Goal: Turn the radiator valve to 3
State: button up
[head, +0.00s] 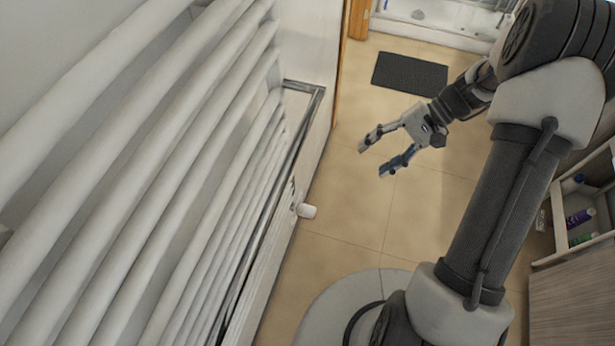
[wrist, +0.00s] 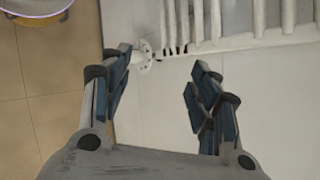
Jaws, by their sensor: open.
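The white radiator (head: 150,150) fills the left of the head view. Its valve (head: 307,211), a small white knob, sticks out low by the radiator's side. My gripper (head: 374,160) is open and empty in the head view, up and to the right of the valve and apart from it. In the wrist view, what looks like the white valve (wrist: 144,58) shows just beside the left finger, partly hidden by it. The radiator's bars (wrist: 220,18) run along the top right there. No numbers on the valve can be read.
Tan tiled floor (head: 340,235) lies open around the valve. A dark mat (head: 409,73) lies at the back. A shelf unit (head: 560,245) with several bottles stands at the right. A wooden door frame (head: 359,18) is at the top.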

notch_tip(320, 180, down, 16)
jog(key=d+m+t+y, duration=0.2)
jog(key=m+y, duration=0.2)
jog(key=y, duration=0.1)
jog(key=m+t+y, duration=0.3)
jog(key=m+t, duration=0.2)
jog(key=t, duration=0.1)
send_near(308, 212)
jog(key=x, duration=0.3)
jog(key=f+x, duration=0.1)
jog(key=x, duration=0.2)
jog(key=b+x, duration=0.1)
jog(key=x, duration=0.3)
jog(key=shift+w+f, duration=0.3)
jog(key=shift+w, duration=0.05)
jog(key=shift+c, duration=0.5)
jog(key=c, duration=1)
jog(key=shift+o, duration=0.2)
